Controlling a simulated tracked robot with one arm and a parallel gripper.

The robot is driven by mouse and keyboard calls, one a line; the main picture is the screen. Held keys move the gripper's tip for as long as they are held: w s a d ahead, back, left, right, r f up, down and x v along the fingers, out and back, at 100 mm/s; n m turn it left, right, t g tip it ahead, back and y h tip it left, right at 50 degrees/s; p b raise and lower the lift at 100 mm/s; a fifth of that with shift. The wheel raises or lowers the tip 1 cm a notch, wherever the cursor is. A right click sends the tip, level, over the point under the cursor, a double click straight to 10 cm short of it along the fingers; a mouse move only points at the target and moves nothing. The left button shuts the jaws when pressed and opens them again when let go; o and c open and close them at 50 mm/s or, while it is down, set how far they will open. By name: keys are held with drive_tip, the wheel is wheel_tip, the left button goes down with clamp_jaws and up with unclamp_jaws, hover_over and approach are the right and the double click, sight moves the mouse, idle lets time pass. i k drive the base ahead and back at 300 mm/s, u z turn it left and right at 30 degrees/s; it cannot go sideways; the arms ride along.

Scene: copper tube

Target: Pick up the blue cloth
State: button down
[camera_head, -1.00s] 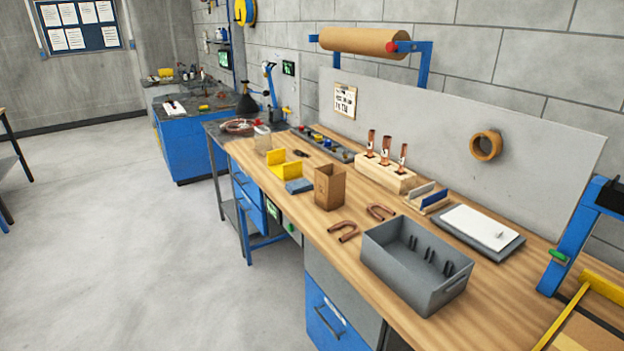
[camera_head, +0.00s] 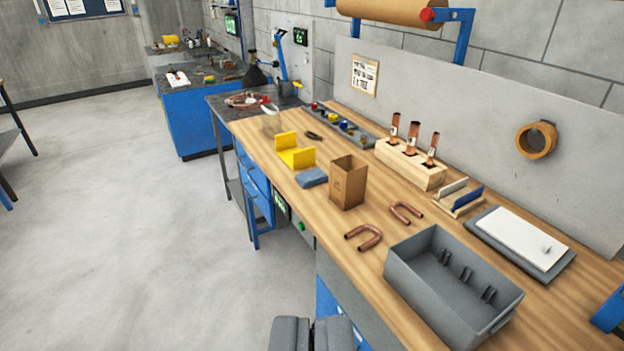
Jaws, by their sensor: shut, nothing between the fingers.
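The blue cloth (camera_head: 312,177) lies folded on the wooden workbench (camera_head: 330,222), near its front edge. It sits between a yellow holder (camera_head: 296,155) on its left and a brown cardboard box (camera_head: 348,183) on its right. My gripper (camera_head: 312,335) shows at the bottom edge of the picture, dark grey, shut and empty. It is in front of the bench and well short of the cloth.
A grey bin (camera_head: 450,285) stands on the near part of the bench. Two copper U-bends (camera_head: 365,237) lie by the box. A wooden block with copper tubes (camera_head: 411,165) stands behind. Open floor (camera_head: 130,230) lies left of the bench.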

sight(309, 178)
drive_tip(key=u, duration=0.5)
drive_tip(key=i, duration=1.15)
drive_tip(key=u, duration=0.25)
drive_tip(key=i, duration=1.45)
drive_tip(key=z, duration=0.5)
